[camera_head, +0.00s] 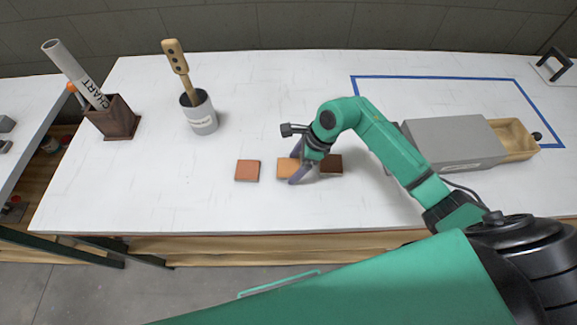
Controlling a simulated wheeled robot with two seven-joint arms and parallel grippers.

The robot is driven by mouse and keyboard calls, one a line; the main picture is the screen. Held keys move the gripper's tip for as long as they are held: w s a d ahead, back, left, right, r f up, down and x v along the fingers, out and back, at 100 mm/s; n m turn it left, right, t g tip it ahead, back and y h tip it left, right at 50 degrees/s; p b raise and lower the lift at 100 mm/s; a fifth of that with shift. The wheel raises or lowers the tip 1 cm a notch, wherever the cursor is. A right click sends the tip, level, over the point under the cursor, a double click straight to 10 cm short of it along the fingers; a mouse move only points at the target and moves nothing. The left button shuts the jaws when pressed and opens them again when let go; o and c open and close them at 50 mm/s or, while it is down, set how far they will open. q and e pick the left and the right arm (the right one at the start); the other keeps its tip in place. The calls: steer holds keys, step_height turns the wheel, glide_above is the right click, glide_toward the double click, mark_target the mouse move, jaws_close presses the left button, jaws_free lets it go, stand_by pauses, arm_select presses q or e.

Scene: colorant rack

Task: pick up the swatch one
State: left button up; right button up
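Three small square swatches lie in a row on the white table: a reddish-brown swatch (247,170) at left, an orange swatch (286,167) in the middle and a dark brown swatch (332,163) at right. No label shows which is swatch one. My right gripper (296,167) is low at the middle swatch, its two purple-grey fingers apart, one toward the far side and one toward the near side. The fingers partly cover the orange swatch. I cannot tell whether they touch it. My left gripper is out of view.
A grey box with an open wooden drawer (515,139) stands at right, by a blue taped outline (430,77). The table's front left is clear.

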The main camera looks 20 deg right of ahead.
mark_target(295, 167)
steer(key=c, duration=0.8)
steer(key=shift+c, duration=0.2)
steer(key=shift+r, duration=0.1)
step_height(295, 167, up, 20)
steer(key=b, duration=0.3)
steer(key=shift+b, duration=0.35)
